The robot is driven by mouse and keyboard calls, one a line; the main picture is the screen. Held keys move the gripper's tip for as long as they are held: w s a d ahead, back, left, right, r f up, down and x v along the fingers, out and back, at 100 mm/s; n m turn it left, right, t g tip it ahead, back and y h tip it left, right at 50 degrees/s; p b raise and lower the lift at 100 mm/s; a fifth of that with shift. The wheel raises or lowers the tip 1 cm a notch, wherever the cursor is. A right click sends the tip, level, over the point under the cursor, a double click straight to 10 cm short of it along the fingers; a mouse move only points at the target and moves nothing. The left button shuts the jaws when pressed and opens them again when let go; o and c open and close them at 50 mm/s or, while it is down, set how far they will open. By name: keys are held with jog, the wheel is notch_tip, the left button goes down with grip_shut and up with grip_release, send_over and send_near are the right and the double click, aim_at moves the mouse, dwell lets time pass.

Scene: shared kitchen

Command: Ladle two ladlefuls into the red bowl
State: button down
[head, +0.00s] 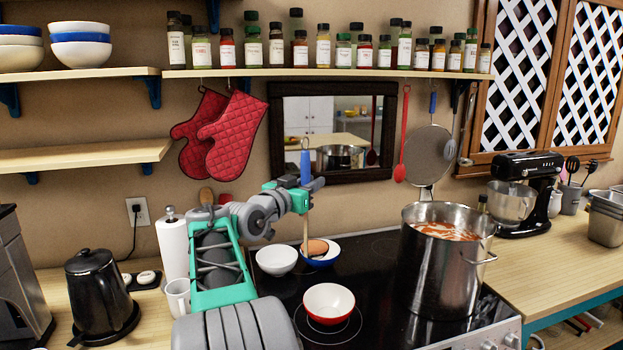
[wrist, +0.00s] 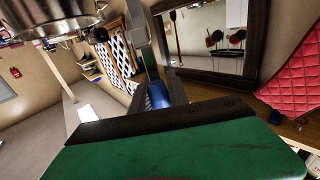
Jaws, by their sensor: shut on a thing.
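My gripper (head: 308,184) is shut on the blue handle of the ladle (head: 306,165), which hangs upright. The blue handle also shows between the fingers in the wrist view (wrist: 158,95). The ladle's lower end is over or in the blue bowl (head: 322,262), where an orange-brown oval shows; I cannot tell whether it touches the bowl. The red bowl (head: 328,318), white inside and looking empty, stands on the stove in front of it. The large steel pot (head: 440,275), with orange-red soup (head: 445,231), stands to the right.
A white bowl (head: 276,262) stands left of the blue bowl. A framed mirror (head: 385,140) hangs behind my gripper, with red oven mitts (head: 230,135) to its left. A kettle (head: 98,290), paper roll (head: 172,245) and mug (head: 178,298) stand at the left. The stove between red bowl and pot is clear.

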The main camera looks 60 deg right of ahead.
notch_tip(320, 180, down, 6)
jog(key=r+b, duration=0.1)
jog(key=b, duration=0.1)
jog(key=s+a+f+m+b, duration=0.1)
jog(key=s+f+m+b, duration=0.4)
jog(key=s, duration=0.7)
jog(key=m+b, duration=0.2)
jog(key=b, duration=0.1)
jog(key=shift+s+a+m+b, duration=0.15)
jog(key=shift+s+m+b, duration=0.2)
jog(key=shift+m+b, duration=0.05)
dwell(0.7)
